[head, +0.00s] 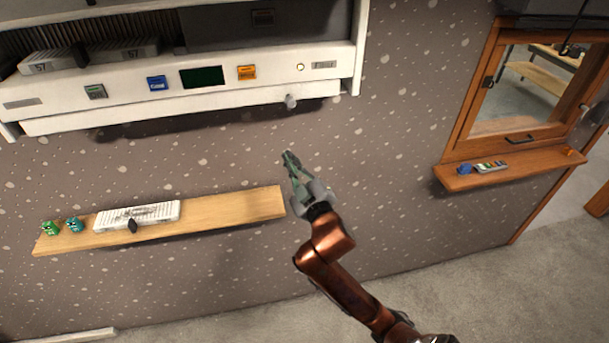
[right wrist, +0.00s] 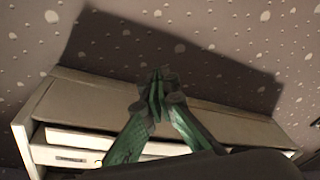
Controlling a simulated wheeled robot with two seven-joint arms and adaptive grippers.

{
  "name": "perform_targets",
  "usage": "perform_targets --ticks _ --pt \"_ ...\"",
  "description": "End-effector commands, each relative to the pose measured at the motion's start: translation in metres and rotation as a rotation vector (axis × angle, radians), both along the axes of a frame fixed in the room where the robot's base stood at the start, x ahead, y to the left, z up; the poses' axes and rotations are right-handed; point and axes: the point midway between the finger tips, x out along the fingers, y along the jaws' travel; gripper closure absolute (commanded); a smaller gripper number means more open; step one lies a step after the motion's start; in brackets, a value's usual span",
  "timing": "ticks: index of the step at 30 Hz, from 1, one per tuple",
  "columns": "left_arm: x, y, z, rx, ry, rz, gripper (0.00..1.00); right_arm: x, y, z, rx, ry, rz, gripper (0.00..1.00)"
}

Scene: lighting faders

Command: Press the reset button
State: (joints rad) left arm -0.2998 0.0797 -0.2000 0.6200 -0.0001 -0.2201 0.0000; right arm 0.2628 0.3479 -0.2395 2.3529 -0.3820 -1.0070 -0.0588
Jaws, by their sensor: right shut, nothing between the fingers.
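Three square buttons sit on the white front panel (head: 125,87) of the wall unit in the head view: a grey-green one (head: 95,91), a blue one (head: 156,83) and an orange one (head: 247,73). Their lettering is too small to read, so I cannot tell which is the reset button. My right gripper (head: 289,157) is below the panel's right part, apart from the buttons, with its fingers pointing up. Its green fingers are shut and empty, and they show closed in the right wrist view (right wrist: 158,82). My left gripper is not in view.
A dark display (head: 202,77) lies between the blue and orange buttons. A wooden shelf (head: 235,207) holds a white slatted box (head: 138,214) and small figures. A wood-framed window (head: 530,85) is at right.

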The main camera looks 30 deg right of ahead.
Motion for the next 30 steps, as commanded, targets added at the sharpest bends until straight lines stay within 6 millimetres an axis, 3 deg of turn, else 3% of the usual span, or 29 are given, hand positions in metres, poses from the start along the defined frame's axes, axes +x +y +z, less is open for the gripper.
perform_targets --ticks 1,9,12,15,21,30 --pt "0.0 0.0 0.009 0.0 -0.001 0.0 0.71 0.002 0.01 0.041 -0.029 -0.07 0.016 1.0" --pt "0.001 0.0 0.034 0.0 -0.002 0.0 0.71 -0.017 0.061 0.211 -0.185 -0.408 0.074 1.0" --pt "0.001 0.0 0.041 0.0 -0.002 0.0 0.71 -0.032 0.078 0.261 -0.236 -0.516 0.087 1.0" --pt "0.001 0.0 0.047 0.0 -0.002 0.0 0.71 -0.046 0.092 0.298 -0.277 -0.6 0.097 1.0" --pt "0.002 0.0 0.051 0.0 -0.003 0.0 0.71 -0.063 0.107 0.333 -0.321 -0.687 0.106 1.0" --pt "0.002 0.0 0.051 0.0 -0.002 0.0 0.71 -0.064 0.109 0.336 -0.325 -0.695 0.107 1.0"
